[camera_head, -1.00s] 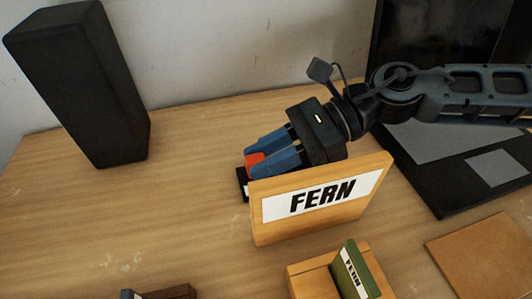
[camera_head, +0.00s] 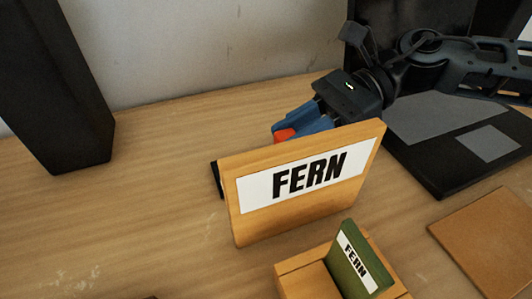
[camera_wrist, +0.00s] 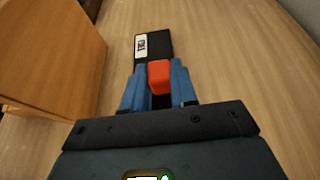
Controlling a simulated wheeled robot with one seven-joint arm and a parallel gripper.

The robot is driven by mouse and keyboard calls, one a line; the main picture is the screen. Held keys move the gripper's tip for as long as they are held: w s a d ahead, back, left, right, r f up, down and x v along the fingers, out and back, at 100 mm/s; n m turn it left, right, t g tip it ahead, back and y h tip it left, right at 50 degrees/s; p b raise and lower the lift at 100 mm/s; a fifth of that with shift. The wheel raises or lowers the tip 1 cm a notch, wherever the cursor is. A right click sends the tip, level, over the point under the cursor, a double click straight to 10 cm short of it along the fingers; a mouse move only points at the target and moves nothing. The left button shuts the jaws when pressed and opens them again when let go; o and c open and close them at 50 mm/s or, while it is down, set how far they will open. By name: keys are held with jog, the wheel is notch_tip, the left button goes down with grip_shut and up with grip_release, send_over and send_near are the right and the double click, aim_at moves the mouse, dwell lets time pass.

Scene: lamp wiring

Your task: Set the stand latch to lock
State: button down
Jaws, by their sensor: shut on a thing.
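The red latch handle (camera_head: 285,134) shows behind the top edge of the wooden FERN sign (camera_head: 240,222). My gripper (camera_head: 297,128), with blue fingers, reaches down behind the sign and is shut on the red handle. In the wrist view the red handle (camera_wrist: 160,77) sits between the two fingers (camera_wrist: 158,84). A black plate (camera_wrist: 166,42) with a small white label (camera_wrist: 141,46) lies just beyond it; I cannot read the label surely. The plate's end (camera_head: 216,180) also shows left of the sign in the head view. The lower part of the latch is hidden.
A wooden box (camera_head: 300,280) with a green FERN card (camera_head: 350,265) stands in front of the sign. A black speaker (camera_head: 60,100) is at the left, a laptop (camera_head: 455,165) at the right, a brown board (camera_head: 485,235) near it. The desk left of the sign is clear.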

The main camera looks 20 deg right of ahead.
jog(key=shift+d+r, duration=0.1)
jog(key=shift+d, duration=0.7)
jog(key=shift+w, duration=0.1)
jog(key=c, duration=0.9)
grip_release()
jog(key=b+v, duration=0.2)
jog(key=v, duration=0.5)
jog(key=shift+d, duration=0.4)
jog(key=shift+r, duration=0.1)
